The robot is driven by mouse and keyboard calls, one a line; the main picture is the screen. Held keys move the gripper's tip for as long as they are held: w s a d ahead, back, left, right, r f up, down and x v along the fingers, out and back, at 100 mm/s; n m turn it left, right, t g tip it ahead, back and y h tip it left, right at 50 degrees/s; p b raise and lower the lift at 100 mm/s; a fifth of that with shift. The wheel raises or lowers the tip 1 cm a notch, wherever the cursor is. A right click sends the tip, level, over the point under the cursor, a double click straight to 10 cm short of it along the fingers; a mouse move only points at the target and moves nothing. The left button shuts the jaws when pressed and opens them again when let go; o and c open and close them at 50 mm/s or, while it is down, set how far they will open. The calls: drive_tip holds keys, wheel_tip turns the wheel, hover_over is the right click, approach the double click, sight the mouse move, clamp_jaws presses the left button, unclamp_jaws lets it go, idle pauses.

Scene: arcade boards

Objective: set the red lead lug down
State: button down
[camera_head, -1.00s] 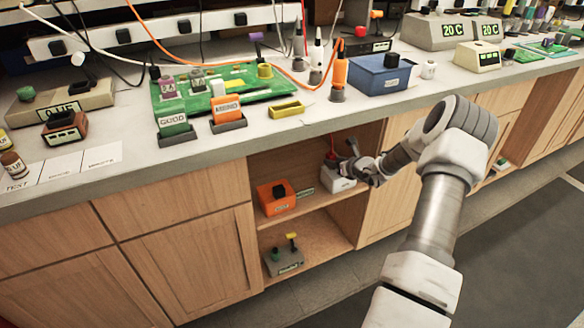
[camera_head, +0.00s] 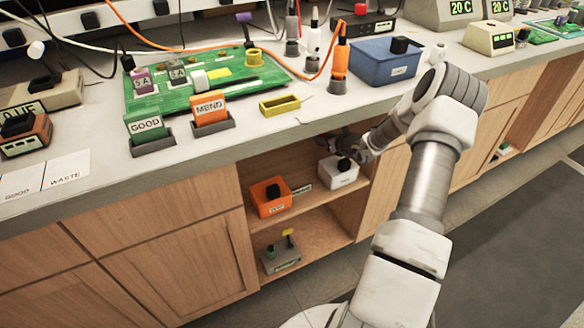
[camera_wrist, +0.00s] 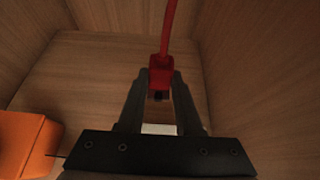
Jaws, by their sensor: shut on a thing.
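The red lead lug (camera_wrist: 160,68) is between the two fingers of my gripper (camera_wrist: 160,80) in the wrist view, with a red lead running up from it. My gripper is shut on it. In the head view my gripper (camera_head: 338,141) is in the upper part of the open cabinet bay, just under the counter edge and above the white box (camera_head: 339,170) on the shelf. The lug cannot be made out in the head view. In the wrist view a pale patch (camera_wrist: 158,129) shows between the fingers.
An orange box (camera_head: 270,197) stands on the same shelf (camera_head: 304,205), left of the white box; it also shows in the wrist view (camera_wrist: 22,145). A grey box (camera_head: 281,258) is on the lower shelf. Wooden walls close in the bay. The counter edge (camera_head: 225,154) overhangs it.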

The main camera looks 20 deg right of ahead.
drive_tip(key=b, duration=0.3)
hover_over(297, 179)
wheel_tip(297, 179, down, 6)
drive_tip(key=shift+f, duration=0.1)
drive_tip(key=shift+f+b, duration=1.2)
drive_tip(key=shift+f, duration=0.75)
drive_tip(key=shift+f, duration=0.1)
drive_tip(key=shift+f, duration=0.15)
drive_tip(key=c, duration=0.6)
unclamp_jaws()
